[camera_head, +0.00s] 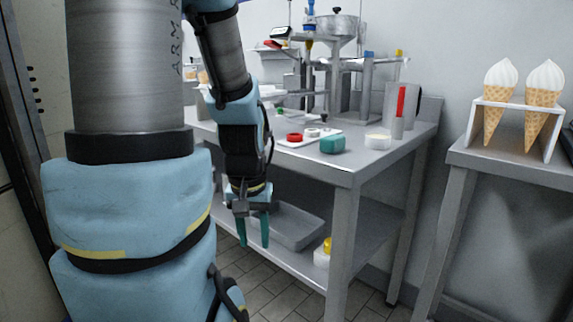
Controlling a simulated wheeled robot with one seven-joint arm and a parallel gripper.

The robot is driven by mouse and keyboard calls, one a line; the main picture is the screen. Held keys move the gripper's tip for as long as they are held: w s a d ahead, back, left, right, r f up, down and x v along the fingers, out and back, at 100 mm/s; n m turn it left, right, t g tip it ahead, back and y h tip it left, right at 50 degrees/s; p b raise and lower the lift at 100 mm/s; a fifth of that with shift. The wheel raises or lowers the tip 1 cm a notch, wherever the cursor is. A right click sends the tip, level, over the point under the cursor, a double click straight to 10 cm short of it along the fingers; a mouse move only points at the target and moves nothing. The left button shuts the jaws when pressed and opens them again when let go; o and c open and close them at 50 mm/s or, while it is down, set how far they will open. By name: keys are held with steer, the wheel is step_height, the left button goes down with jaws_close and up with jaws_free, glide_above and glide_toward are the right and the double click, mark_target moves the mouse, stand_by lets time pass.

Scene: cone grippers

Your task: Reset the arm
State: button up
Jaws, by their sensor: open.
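My gripper (253,230) hangs at the end of my blue and grey arm, pointing down in front of the steel table's left part. Its two green fingers are apart and nothing shows between them. It is below the level of the tabletop, with the lower shelf behind it. The large blue and grey links of my arm fill the left of the view and hide what is behind them.
The steel table (354,165) holds a white tray (294,143) with red and white rings, a green block (332,145), a white round piece (378,142) and a metal apparatus (345,75). A grey bin (295,229) sits on its lower shelf. Two ice cream cones stand in a white holder (510,105) at right.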

step_height(320, 180, up, 22)
steer(key=p, duration=2)
steer(key=shift+p, duration=0.3)
steer(key=shift+a, duration=0.1)
